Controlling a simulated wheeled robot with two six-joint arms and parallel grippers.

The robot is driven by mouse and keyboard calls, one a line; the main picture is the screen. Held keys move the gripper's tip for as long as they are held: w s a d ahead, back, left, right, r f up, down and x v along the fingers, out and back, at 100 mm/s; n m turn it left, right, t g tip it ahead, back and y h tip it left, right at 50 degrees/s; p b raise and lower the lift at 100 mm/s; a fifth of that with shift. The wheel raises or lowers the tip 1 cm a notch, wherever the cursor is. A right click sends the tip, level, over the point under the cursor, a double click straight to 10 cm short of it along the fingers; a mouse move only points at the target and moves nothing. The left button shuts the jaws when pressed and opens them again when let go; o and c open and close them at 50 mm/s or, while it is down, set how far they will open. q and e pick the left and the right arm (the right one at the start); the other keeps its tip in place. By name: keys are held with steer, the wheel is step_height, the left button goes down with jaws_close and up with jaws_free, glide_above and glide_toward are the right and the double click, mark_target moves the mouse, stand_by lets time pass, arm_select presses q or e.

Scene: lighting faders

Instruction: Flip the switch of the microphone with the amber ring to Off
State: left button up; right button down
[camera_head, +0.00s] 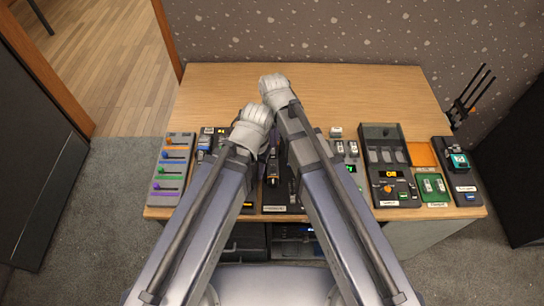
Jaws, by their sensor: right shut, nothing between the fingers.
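My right gripper (273,82) is shut and empty, over the wooden desk behind the row of devices. My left gripper (258,112) is just in front and to its left, close to the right arm; its fingers do not show clearly. A small dark upright object with a yellowish mark (272,168) stands between my two arms, partly hidden; I cannot tell whether it is a microphone. No amber ring or microphone switch can be made out. My forearms cover much of the middle of the device row.
A panel with coloured sliders (173,168) lies at the desk's left. A grey console with a lit display (392,160) and a panel with a teal device (459,165) lie right. Black rods (470,95) rise at the right edge. The back of the wooden desk (370,95) is clear.

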mark_target(273, 152)
arm_select(q)
steer(key=shift+r+p, duration=1.5)
steer(key=shift+r, duration=0.25)
arm_select(e)
steer(key=shift+r, duration=1.8)
